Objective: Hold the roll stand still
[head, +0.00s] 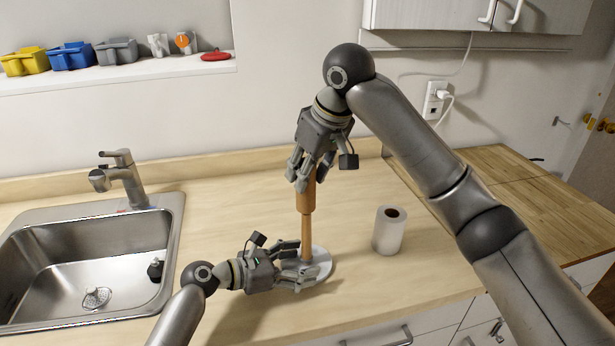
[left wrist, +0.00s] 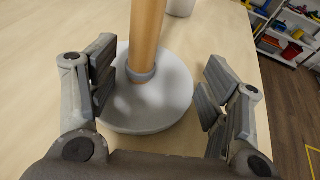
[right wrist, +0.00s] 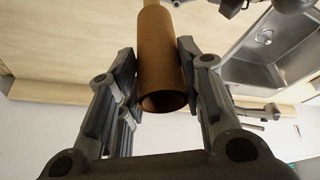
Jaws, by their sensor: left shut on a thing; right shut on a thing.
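The roll stand is a wooden post (head: 306,238) on a round light-grey base (head: 322,262), upright on the counter. My left gripper (head: 298,264) is low at the base, its fingers on either side of it; in the left wrist view the base (left wrist: 150,112) sits between them. My right gripper (head: 306,180) is above, shut on a brown cardboard tube (right wrist: 161,60). The tube is in line with the post at its upper end, its hollow end facing the right wrist camera. The fingers partly hide the tube's top in the head view.
A white paper roll (head: 389,230) stands upright right of the stand. A sink (head: 90,265) with a faucet (head: 125,180) is at the left. Coloured bins (head: 72,56) sit on a wall ledge. The counter behind the stand is clear.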

